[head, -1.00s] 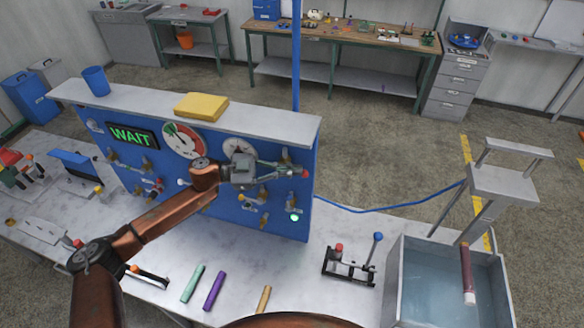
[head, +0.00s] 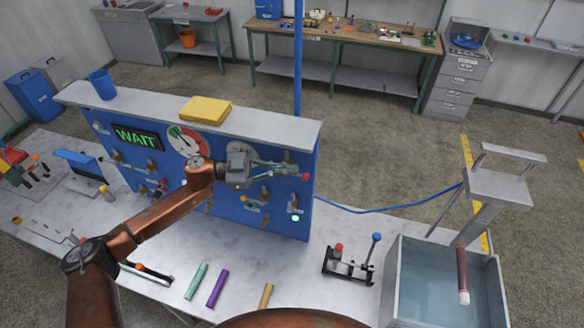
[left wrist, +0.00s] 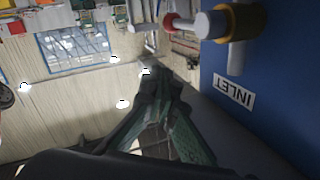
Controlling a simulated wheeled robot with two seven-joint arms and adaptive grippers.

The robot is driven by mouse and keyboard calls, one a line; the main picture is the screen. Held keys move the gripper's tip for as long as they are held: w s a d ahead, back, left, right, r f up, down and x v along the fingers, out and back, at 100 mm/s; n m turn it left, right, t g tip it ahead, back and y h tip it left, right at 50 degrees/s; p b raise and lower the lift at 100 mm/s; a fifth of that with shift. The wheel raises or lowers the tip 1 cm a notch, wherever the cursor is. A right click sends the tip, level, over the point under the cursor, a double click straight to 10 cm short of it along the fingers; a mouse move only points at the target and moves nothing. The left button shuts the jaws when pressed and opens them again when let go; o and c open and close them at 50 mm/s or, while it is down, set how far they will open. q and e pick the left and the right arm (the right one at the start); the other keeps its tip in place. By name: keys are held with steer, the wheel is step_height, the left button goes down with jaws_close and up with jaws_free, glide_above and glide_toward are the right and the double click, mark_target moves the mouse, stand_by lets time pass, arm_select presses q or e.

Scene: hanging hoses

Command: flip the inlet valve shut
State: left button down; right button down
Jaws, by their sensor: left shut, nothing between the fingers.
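In the left wrist view the inlet valve (left wrist: 235,22) is a brass body with a grey stem and a lever ending in a red tip (left wrist: 174,22). It sits on the blue panel beside the INLET label (left wrist: 234,95), which appears upside down. My left gripper (left wrist: 158,75) is shut and empty, with a visible gap between its fingertips and the valve. In the head view my left gripper (head: 296,165) is in front of the panel's upper right part, beside a red tip (head: 305,176). The gripper partly hides the fittings behind it. My right gripper is not in view.
The blue panel (head: 270,218) carries several other valves, a gauge (head: 186,141) and a display (head: 136,138) reading WAIT. A yellow pad (head: 206,110) and blue cup (head: 102,84) are on its top ledge. Coloured tubes (head: 217,288) lie in front. A water tank (head: 425,265) stands right.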

arm_select(q)
steer(key=s+a+r+b, duration=0.1)
steer(key=a+r+b, duration=0.2)
steer(key=a, duration=0.6)
steer(key=shift+a+r+b, duration=0.2)
steer(key=shift+b, duration=0.5)
